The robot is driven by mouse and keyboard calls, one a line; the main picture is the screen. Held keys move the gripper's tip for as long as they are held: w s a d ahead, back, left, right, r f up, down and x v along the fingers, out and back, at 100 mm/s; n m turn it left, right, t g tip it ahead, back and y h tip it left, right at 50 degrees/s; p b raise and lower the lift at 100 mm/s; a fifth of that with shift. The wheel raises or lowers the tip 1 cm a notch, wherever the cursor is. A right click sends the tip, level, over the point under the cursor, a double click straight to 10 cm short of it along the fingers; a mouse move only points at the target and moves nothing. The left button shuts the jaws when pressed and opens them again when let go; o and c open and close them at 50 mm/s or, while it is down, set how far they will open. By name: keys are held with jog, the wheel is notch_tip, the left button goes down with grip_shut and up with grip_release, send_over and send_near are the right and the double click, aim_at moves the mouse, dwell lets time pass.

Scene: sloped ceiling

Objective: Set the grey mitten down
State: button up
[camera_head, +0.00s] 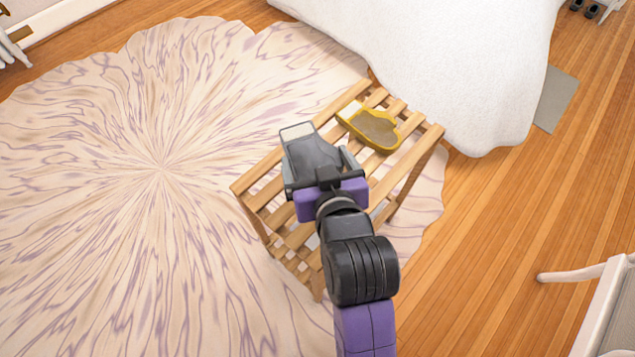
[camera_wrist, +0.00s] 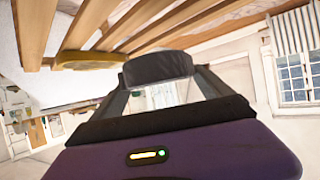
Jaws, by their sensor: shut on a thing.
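The grey mitten (camera_head: 311,153) is dark grey with a pale-edged cuff (camera_head: 297,131). My gripper (camera_head: 318,168) is shut on it, over the left part of a slatted wooden rack (camera_head: 418,131) in the head view. I cannot tell whether the mitten touches the slats. In the wrist view a dark grey piece (camera_wrist: 157,68), seemingly the mitten, shows between the fingers, with the wooden slats (camera_wrist: 120,22) along the top. My wrist hides part of the mitten and of the rack.
A yellow-edged mitten (camera_head: 376,127) with a brown-grey face lies on the rack's far right part. It also shows in the wrist view (camera_wrist: 88,61). A white-draped piece (camera_head: 455,60) stands behind. A patterned rug (camera_head: 130,150) lies to the left.

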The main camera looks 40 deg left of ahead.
jog(key=shift+f+b, duration=0.95)
jog(key=shift+f, duration=2.95)
jog(key=shift+f, duration=0.1)
jog(key=o, duration=1.1)
jog(key=shift+r, duration=0.2)
jog(key=p+v, duration=0.2)
jog(key=v, duration=1)
jog(key=shift+f, duration=0.15)
jog(key=shift+d, duration=0.15)
